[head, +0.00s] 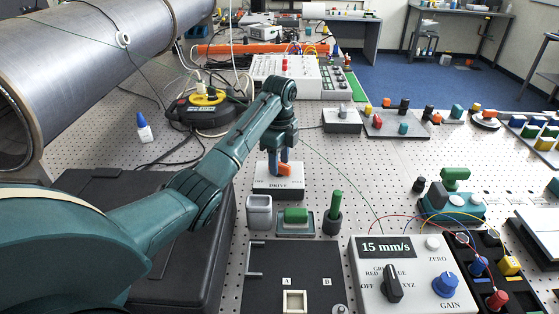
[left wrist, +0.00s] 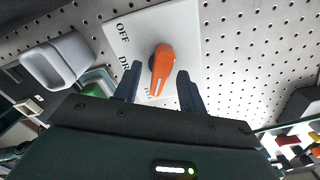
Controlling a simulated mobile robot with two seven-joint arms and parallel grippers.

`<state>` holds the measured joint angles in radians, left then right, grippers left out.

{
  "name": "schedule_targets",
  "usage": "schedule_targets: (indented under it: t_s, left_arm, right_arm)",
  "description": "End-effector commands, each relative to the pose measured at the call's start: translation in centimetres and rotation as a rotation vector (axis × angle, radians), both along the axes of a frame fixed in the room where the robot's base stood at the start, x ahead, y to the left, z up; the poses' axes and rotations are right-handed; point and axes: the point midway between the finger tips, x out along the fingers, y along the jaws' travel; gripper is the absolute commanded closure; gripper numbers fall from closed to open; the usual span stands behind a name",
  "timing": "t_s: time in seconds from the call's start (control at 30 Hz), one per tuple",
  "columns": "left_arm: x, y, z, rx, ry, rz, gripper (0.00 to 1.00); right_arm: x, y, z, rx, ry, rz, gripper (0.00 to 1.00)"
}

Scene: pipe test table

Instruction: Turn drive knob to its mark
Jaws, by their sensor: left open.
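The orange drive knob (left wrist: 162,66) stands on a white box (left wrist: 186,30) lettered OFF and DRIVE in the left wrist view. Part of the lettering is hidden by a finger. My left gripper (left wrist: 159,78) is open, one finger on each side of the knob's lower part, with gaps visible. In the head view my left gripper (head: 279,166) points down at the orange knob (head: 291,169) on the white box (head: 290,191). The knob's mark is not clear. My right gripper is not in view.
A grey open holder (head: 259,212), a green block (head: 296,214) and a green-handled peg (head: 336,205) stand just in front of the box. A control box reading 15 mm/s (head: 405,275) is at front right.

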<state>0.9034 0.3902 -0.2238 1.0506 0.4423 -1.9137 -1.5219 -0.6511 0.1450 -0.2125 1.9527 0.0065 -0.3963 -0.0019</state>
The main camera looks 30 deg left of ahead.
Motion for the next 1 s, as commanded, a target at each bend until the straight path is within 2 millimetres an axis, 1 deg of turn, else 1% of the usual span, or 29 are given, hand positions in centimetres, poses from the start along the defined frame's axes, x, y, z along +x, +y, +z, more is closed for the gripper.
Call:
schedule_targets:
  t_s: [0.1,0.33,0.37,0.83,1.0]
  left_arm:
    - [0.01,-0.01,-0.46,0.000,-0.001,0.000,0.59]
    - [0.01,-0.02,-0.52,0.000,-0.001,0.000,0.59]
    - [0.01,-0.02,-0.51,0.000,-0.001,0.000,0.61]
    - [0.01,-0.02,-0.47,0.000,-0.001,0.000,0.99]
    - [0.01,-0.02,-0.47,-0.001,-0.001,0.002,1.00]
  right_arm:
    - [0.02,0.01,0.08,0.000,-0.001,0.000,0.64]
    - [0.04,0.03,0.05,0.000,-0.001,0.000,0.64]
    - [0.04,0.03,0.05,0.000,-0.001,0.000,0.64]
    - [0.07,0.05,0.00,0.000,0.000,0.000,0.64]
    - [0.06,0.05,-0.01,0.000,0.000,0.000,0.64]
